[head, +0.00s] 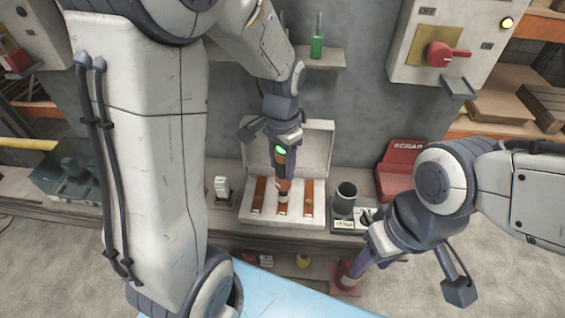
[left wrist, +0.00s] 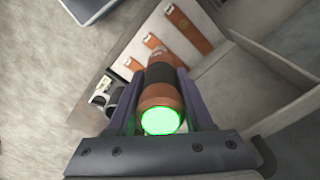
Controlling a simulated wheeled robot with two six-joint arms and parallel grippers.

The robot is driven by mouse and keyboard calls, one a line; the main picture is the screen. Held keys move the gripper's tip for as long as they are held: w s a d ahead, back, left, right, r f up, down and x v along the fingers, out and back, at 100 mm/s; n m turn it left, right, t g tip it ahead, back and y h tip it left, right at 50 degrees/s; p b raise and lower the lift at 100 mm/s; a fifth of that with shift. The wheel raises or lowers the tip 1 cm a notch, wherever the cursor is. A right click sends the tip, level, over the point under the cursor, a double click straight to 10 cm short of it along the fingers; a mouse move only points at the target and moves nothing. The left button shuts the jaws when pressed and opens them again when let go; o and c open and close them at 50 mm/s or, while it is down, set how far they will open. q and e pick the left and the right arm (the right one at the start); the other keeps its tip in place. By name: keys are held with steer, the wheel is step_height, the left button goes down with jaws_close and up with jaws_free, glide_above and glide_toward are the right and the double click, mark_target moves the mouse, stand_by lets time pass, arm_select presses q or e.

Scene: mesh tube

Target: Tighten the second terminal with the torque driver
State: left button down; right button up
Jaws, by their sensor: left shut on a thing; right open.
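My left gripper (head: 283,140) is shut on the torque driver (head: 283,168), an orange-brown tool with a black band and a glowing green end. The driver hangs tip down over the middle of three copper bars (head: 283,210) in an open pale box (head: 272,222). Whether its tip touches the terminal cannot be told. In the left wrist view the driver (left wrist: 163,92) sits between the fingers of my left gripper (left wrist: 160,95), its green end facing the camera and its tip hidden. My right gripper (head: 366,258) is open and empty, low at the bench front.
A dark grey cup (head: 345,196) stands right of the box, by a small labelled plate. A red scrap bin (head: 402,165) is further right. A small white switch (head: 222,187) stands left of the box. A wall panel with a red handle (head: 447,54) hangs above right.

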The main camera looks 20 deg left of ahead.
arm_select(q)
steer(key=shift+f+b, duration=0.3)
steer(key=shift+f, duration=0.15)
stand_by(1.0)
stand_by(0.5)
steer(key=shift+f+p, duration=0.4)
steer(key=shift+p, duration=0.4)
stand_by(0.9)
steer(key=shift+r, duration=0.1)
